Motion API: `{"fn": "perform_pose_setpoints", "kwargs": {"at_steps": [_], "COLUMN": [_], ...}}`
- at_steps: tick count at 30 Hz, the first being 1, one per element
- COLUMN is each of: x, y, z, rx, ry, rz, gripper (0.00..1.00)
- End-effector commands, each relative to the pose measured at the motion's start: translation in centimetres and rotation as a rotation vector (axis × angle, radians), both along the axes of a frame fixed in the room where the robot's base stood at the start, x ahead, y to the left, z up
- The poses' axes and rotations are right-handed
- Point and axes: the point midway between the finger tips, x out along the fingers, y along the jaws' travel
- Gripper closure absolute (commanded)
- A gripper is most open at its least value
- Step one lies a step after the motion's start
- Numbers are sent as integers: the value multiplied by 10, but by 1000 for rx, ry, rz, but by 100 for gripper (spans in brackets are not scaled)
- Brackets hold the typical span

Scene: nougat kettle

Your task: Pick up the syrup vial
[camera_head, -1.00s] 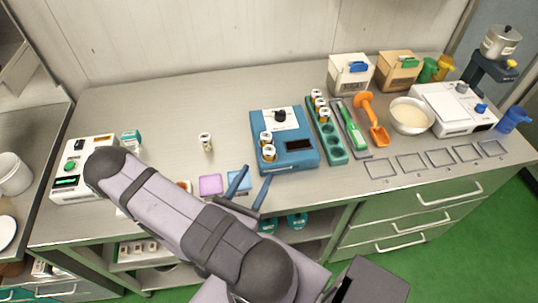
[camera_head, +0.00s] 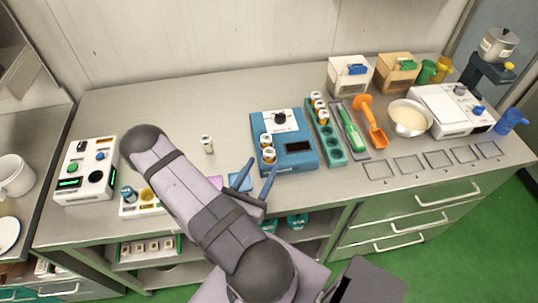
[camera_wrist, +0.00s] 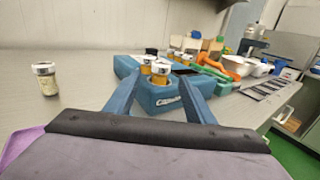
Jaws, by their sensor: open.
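Several small vials with amber contents and pale caps are in view, and I cannot tell which holds syrup. Two amber vials (camera_head: 269,156) stand upright in the blue device (camera_head: 299,149); these vials (camera_wrist: 160,70) also show in the wrist view, between my fingers. A lone vial (camera_head: 207,144) with a pale label stands on the bench to the left; it also shows in the wrist view (camera_wrist: 46,79). More vials (camera_head: 318,105) stand in the green rack (camera_head: 334,154). My gripper (camera_head: 262,173) is open and empty, just in front of the blue device, touching no vial.
A white machine (camera_head: 88,170) stands at the left, with a white tray (camera_head: 136,208) beside it. An orange scoop (camera_head: 371,124) and a bowl (camera_head: 410,117) are at the right. The bench behind the lone vial is clear.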

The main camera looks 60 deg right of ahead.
Motion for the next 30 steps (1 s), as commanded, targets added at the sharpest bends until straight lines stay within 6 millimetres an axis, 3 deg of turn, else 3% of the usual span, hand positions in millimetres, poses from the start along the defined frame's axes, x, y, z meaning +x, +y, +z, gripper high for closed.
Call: {"fn": "perform_pose_setpoints", "kwargs": {"at_steps": [10,23,29,30], "x": [5,7,7,7], "y": [-30,-36,-36,-36], "z": [2,1,1,1], "rx": [1,-1,0,0], "ry": [-2,-1,-1,-1], "rz": [-4,1,0,0], "gripper": [51,51,95,96]}}
